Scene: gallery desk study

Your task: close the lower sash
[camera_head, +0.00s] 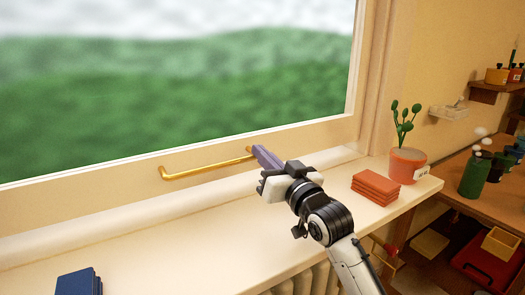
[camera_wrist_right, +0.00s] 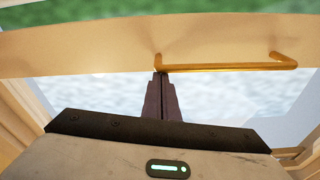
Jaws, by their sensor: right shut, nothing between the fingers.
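The lower sash shows as a wide glass pane over a cream bottom rail (camera_head: 110,185), just above the sill; I cannot tell exactly how large any gap beneath it is. A brass bar handle (camera_head: 205,170) is fixed to the rail. My right gripper (camera_head: 256,152) is shut and empty, its purple-grey fingertips at the right end of the handle. In the right wrist view the shut fingers (camera_wrist_right: 160,78) reach the left end of the handle (camera_wrist_right: 225,66), in front of the rail (camera_wrist_right: 90,45). I cannot tell whether they touch. My left gripper is out of view.
On the sill (camera_head: 190,235) are a blue book-like block (camera_head: 78,283), a stack of red-orange slabs (camera_head: 376,187) and a potted plant (camera_head: 407,166). A wooden desk (camera_head: 455,180) with a green cup (camera_head: 474,177) stands to the right. The sill's middle is clear.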

